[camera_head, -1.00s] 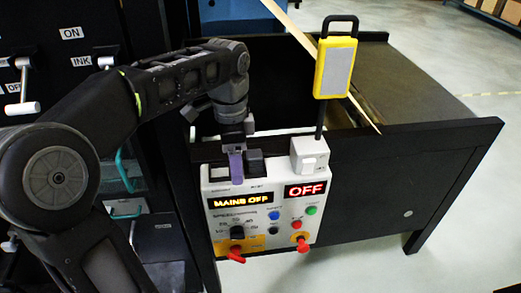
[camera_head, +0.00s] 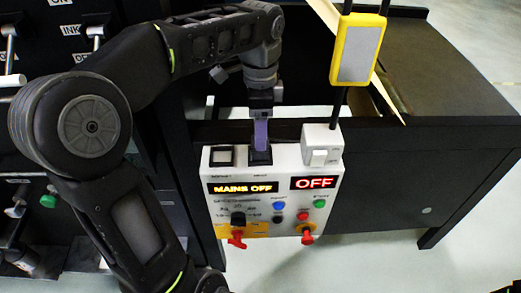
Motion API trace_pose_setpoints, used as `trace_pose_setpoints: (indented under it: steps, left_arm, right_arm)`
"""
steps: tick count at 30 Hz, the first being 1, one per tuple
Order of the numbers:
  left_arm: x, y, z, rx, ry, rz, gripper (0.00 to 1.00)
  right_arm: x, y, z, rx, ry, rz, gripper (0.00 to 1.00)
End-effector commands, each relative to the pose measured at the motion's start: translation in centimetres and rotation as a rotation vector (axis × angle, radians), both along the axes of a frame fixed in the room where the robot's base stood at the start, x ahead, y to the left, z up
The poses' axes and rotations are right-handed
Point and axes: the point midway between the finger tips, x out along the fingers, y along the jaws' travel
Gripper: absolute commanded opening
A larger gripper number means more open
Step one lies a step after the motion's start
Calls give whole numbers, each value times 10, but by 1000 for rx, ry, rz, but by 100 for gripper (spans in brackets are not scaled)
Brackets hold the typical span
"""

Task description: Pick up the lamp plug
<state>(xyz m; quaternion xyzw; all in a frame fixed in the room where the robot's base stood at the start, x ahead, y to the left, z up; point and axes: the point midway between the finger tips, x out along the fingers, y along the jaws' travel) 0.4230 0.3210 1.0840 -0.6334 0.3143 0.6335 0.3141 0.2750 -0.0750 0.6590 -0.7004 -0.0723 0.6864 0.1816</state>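A white control box (camera_head: 225,205) hangs on the front of the dark machine, with two dark square fittings on its upper face. My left gripper (camera_head: 261,128) points down over the right fitting (camera_head: 260,157). A narrow purple piece (camera_head: 261,136) reaches from the gripper to that fitting; I cannot tell whether it is a finger or something held. The gap between the fingers does not show. No lamp plug can be clearly picked out. The yellow lamp (camera_head: 357,50) stands on a dark stem behind a white switch block (camera_head: 321,146). My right gripper is not in view.
The left fitting (camera_head: 222,156) is uncovered and has a pale centre. A dark cabinet with levers (camera_head: 12,50) stands at left. Floor is clear at right.

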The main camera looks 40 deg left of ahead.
Motion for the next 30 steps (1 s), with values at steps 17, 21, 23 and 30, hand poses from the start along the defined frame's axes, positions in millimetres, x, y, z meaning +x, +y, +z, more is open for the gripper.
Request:
trace_pose_setpoints:
  steps: [17,21,23,30]
  left_arm:
    - [0,1,-27,-1,4,1,64]
    - [1,1,-48,0,4,-1,64]
    - [1,1,-53,0,3,-1,64]
    - [1,1,-56,0,0,0,64]
  right_arm:
    - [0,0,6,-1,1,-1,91]
    - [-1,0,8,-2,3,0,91]
    - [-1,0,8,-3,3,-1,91]
    - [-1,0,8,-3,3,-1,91]
